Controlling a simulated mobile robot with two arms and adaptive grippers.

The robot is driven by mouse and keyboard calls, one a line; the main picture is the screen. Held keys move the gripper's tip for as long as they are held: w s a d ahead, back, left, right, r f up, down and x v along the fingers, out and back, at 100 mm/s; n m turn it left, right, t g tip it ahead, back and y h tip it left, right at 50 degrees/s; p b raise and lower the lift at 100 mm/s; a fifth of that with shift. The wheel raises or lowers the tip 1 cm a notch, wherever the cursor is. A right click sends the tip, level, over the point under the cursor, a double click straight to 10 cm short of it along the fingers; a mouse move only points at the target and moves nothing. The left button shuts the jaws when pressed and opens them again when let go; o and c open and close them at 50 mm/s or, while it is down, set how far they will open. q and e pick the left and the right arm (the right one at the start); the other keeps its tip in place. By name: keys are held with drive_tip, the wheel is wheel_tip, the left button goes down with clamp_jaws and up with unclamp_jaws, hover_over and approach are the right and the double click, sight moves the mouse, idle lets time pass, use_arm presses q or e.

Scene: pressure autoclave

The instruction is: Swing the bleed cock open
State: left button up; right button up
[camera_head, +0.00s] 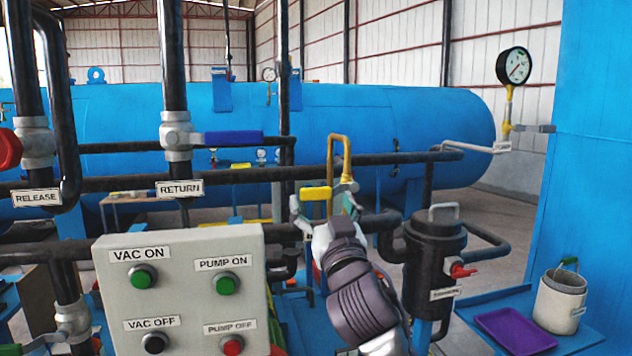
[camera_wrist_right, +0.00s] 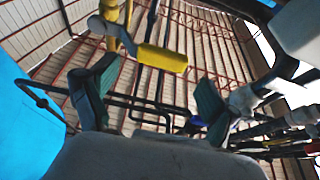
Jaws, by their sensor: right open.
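The bleed cock's yellow lever handle (camera_head: 315,193) points left from its metal body at the foot of a bent yellow pipe (camera_head: 340,140). The handle also shows in the right wrist view (camera_wrist_right: 162,58), above and beyond the fingertips. My right gripper (camera_head: 324,206) is open, with its green-padded fingers spread just below and around the handle in the head view. In the right wrist view, the gap between the fingers (camera_wrist_right: 155,98) is empty and the handle appears apart from both pads. My left gripper is in neither view.
A grey control box (camera_head: 180,290) with several buttons stands left of my right arm. A black strainer pot (camera_head: 433,255) with a red tap is close on the right. Black pipes (camera_head: 250,180) run behind, near the gripper. A blue-handled RETURN valve (camera_head: 234,137) is up left.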

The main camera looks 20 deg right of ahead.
sight(317, 190)
drive_tip(key=shift+p+x, duration=0.4)
drive_tip(key=shift+x, duration=1.8)
drive_tip(key=shift+f, duration=0.1)
clamp_jaws()
